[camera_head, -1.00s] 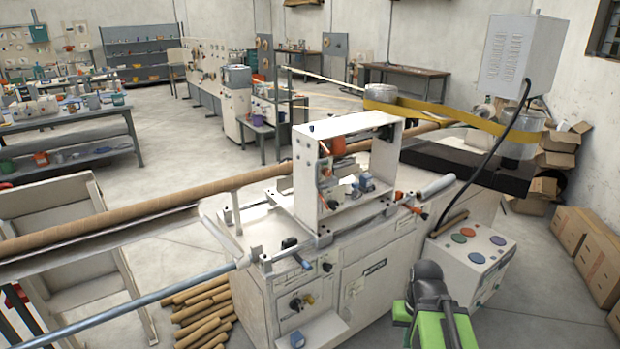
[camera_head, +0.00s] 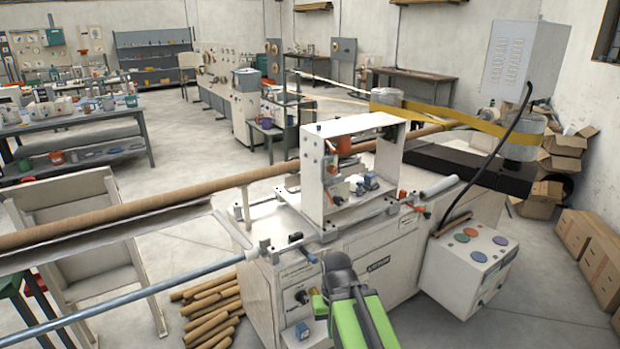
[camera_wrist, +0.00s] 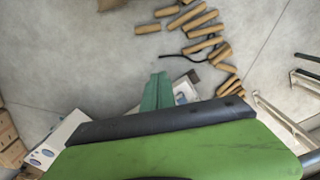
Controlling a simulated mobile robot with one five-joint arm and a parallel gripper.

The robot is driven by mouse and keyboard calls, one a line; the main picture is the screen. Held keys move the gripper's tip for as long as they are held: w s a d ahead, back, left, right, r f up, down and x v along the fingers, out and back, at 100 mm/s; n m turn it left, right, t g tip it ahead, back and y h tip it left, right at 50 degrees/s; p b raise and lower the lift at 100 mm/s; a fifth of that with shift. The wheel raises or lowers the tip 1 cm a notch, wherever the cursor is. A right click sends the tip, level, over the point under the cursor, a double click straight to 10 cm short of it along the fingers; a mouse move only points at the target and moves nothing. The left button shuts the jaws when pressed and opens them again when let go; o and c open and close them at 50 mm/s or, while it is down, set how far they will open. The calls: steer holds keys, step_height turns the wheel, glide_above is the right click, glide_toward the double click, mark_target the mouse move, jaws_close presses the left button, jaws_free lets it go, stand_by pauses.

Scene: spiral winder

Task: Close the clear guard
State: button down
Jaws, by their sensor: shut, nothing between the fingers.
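The winding machine's cream cabinet (camera_head: 375,265) stands in the middle of the head view, with an open white box frame (camera_head: 312,180) on top. I cannot make out a clear guard for certain, nor whether one is open or closed. My green and black arm (camera_head: 362,322) rises in front of the cabinet in the head view; its gripper cannot be made out there. In the wrist view my gripper (camera_wrist: 157,88) shows as narrow teal fingers, shut and empty, pointing over the floor beside a pale machine part.
A long brown tube (camera_head: 130,208) and a steel bar (camera_head: 130,297) reach out left from the machine. Loose cardboard tubes (camera_head: 212,310) lie on the floor. A yellow belt (camera_head: 455,118) runs around drums at the back right. A control box (camera_head: 468,265) stands right of the cabinet.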

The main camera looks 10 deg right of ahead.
steer(key=w+d+r+n+t+h+p, duration=0.35)
steer(key=w+d+r+t+h, duration=0.4)
steer(key=w+d+r, duration=0.8)
steer(key=w+a+r+n+t+y+p, duration=0.1)
steer(key=w+a+r+n+t+p, duration=0.15)
steer(key=w+r+t, duration=0.3)
steer(key=w+a+r+n+t+y+p, duration=0.1)
steer(key=a+r+n+t+y, duration=0.1)
steer(key=a+r+n+y, duration=0.4)
steer(key=w+a+r+n+t+y, duration=0.2)
steer(key=a+r+n+t+y, duration=0.15)
steer(key=a+n, duration=0.4)
steer(key=w+a, duration=0.1)
steer(key=w, duration=0.9)
steer(key=shift+s+d+r+n+g, duration=0.1)
steer(key=shift+s+d+g, duration=0.1)
steer(key=shift+d, duration=0.4)
steer(key=shift+s+d+r+n+g, duration=0.1)
steer(key=shift+s+d+r+n, duration=0.05)
steer(key=shift+d, duration=0.45)
steer(key=shift+s+d+r+n+g, duration=0.1)
steer(key=shift+s+d+g, duration=0.1)
steer(key=shift+d, duration=0.4)
